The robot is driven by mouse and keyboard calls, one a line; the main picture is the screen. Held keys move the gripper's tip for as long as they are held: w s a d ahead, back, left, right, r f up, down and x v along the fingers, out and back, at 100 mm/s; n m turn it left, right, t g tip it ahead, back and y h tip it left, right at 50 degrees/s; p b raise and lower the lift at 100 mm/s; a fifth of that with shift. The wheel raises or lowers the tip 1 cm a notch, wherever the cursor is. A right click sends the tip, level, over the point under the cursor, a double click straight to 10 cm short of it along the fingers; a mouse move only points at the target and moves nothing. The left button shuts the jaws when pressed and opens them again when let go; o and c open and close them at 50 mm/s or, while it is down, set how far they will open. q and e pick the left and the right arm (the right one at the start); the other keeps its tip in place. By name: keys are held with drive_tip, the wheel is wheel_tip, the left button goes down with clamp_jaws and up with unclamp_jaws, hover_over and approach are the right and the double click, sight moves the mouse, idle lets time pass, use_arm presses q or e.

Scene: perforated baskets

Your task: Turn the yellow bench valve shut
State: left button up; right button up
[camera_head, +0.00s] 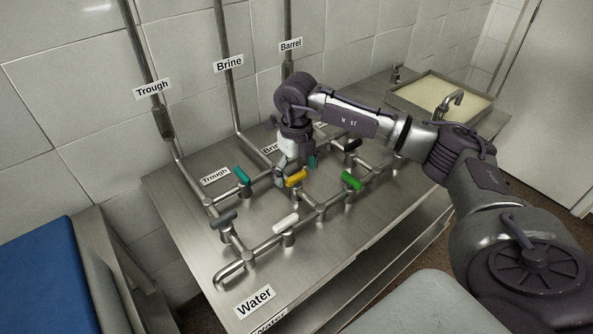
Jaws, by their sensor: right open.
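The yellow bench valve (296,178) is a yellow lever on the steel pipework, near the middle of the bench. My right gripper (290,174) points down from above, right at the yellow lever and just behind it. Its jaws are open. I cannot tell whether a finger touches the lever. The gripper and wrist hide part of the pipe behind the lever. My left gripper is not in view.
Other levers on the pipework are teal (242,176), green (352,181), white (286,223) and grey (223,219). The steel bench (190,262) has a basin (440,97) at its far right. Pipes labelled Trough, Brine and Barrel rise along the tiled wall.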

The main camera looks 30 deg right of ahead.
sight(296, 174)
wheel_tip(296, 174, up, 12)
idle(0.4)
idle(0.5)
